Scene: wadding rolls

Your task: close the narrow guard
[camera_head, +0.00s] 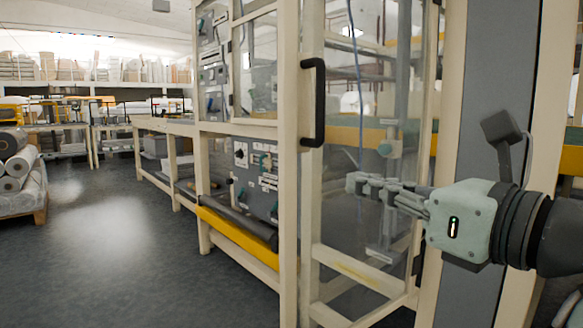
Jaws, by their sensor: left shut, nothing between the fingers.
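The narrow guard is a tall clear panel in a cream frame (311,190), in the middle right of the head view. A black bar handle (314,102) is fixed on its left upright. I cannot tell from this view how far the guard stands open.
A long cream-framed machine (204,130) runs back to the left, with a yellow beam (236,237) low on its side. A grey upright panel (488,100) stands at right. Wadding rolls (20,165) lie on a pallet at far left. The floor (110,240) between is clear.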

